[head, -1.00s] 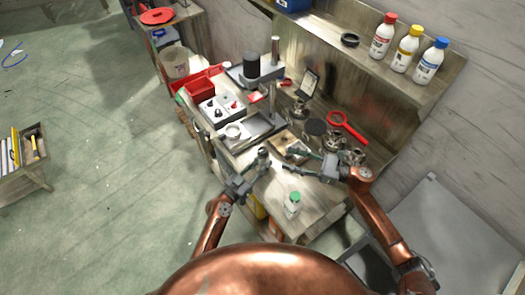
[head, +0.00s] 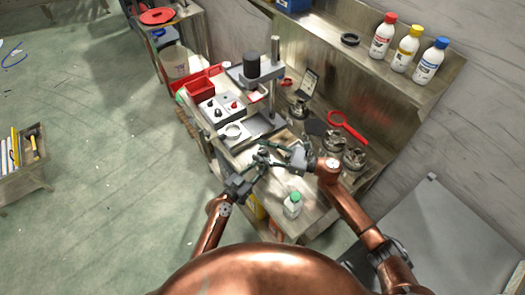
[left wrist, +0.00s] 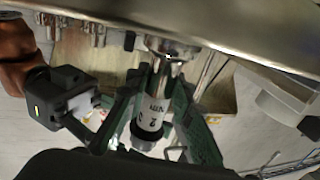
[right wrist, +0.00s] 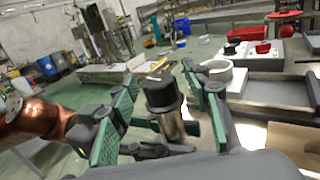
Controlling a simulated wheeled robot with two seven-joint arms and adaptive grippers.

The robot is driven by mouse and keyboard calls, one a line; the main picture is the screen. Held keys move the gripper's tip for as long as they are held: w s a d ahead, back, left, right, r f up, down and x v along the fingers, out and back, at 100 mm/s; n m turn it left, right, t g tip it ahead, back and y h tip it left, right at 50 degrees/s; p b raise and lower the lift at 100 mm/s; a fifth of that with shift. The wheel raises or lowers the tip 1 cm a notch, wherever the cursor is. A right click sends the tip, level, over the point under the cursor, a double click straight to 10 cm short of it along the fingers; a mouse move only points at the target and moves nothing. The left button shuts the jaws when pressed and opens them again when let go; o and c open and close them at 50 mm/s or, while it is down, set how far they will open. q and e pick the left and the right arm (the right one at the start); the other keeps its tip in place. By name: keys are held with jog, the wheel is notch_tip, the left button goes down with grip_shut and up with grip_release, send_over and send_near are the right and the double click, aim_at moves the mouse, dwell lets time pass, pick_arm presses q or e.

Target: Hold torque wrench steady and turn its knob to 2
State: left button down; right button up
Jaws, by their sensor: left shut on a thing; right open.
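The torque wrench (left wrist: 152,108) is a chrome tube with a printed scale. In the left wrist view my left gripper (left wrist: 168,98) has its green pads closed on either side of it. The wrench's dark knob (right wrist: 162,92) shows in the right wrist view, on top of the chrome body (right wrist: 171,125). My right gripper (right wrist: 160,100) is open, with its green-padded fingers on both sides of the knob; contact cannot be made out. In the head view the right gripper (head: 272,154) meets the left gripper (head: 256,168) above the bench. The setting is unreadable.
A white bottle with a green cap (head: 292,204) stands on the near bench end. A red magnifier (head: 347,127) and metal parts (head: 334,141) lie to the right. A press stand (head: 273,85) and red bins (head: 204,80) are farther back.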

aim_at(263, 150)
jog(key=shift+c, duration=0.2)
jog(key=c, duration=1.2)
jog(key=shift+o, duration=0.2)
jog(key=shift+n+g+y, duration=0.5)
jog(key=shift+n+g, duration=1)
jog(key=shift+g, duration=0.8)
jog(key=o, duration=1.2)
notch_tip(263, 150, up, 10)
